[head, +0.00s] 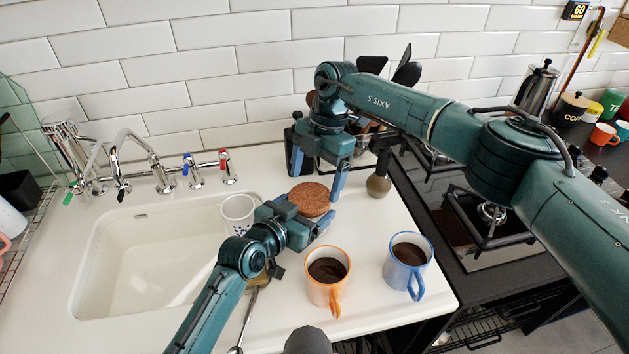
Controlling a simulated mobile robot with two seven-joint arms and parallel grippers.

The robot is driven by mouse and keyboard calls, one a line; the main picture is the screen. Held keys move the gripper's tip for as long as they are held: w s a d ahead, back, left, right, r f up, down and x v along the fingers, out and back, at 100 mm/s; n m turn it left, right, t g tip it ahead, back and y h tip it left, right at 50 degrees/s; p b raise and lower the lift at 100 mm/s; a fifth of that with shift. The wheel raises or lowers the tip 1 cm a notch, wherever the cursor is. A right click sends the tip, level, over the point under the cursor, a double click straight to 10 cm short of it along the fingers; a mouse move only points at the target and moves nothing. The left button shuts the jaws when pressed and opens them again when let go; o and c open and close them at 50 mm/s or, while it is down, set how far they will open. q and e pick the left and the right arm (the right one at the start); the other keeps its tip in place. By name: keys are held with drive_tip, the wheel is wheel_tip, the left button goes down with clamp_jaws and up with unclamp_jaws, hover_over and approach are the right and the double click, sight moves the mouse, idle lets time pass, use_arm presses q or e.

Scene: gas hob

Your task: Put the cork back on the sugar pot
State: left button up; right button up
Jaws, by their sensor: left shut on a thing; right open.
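The cork (311,198) is a round, flat brown disc in the middle of the head view. My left gripper (301,222) is shut on the cork, at its near side. My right gripper (318,180) points down with its fingers apart, just behind and beside the cork. I cannot tell whether it touches the cork. A white pot with blue marks, which looks like the sugar pot (238,211), is left of the cork by the sink's right edge. Its top is uncovered, and my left gripper and wrist partly hide its lower right side.
An orange mug (327,277) and a blue mug (408,260) with dark drinks stand in front and to the right. The sink (140,262) is at left. A dark utensil holder and a round vase (379,186) are behind. The hob (490,214) is at right.

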use_arm(q)
drive_tip(key=shift+r, duration=0.1)
use_arm(e)
drive_tip(key=shift+c, duration=0.2)
drive_tip(key=shift+r, duration=0.1)
drive_tip(key=c, duration=1.6)
drive_tip(key=shift+o, duration=0.2)
drive_tip(key=shift+a+f, duration=0.1)
drive_tip(key=shift+f, duration=0.1)
drive_tip(key=shift+s+a+f, duration=0.15)
drive_tip(key=shift+f, duration=0.5)
drive_tip(key=shift+v, duration=2.05)
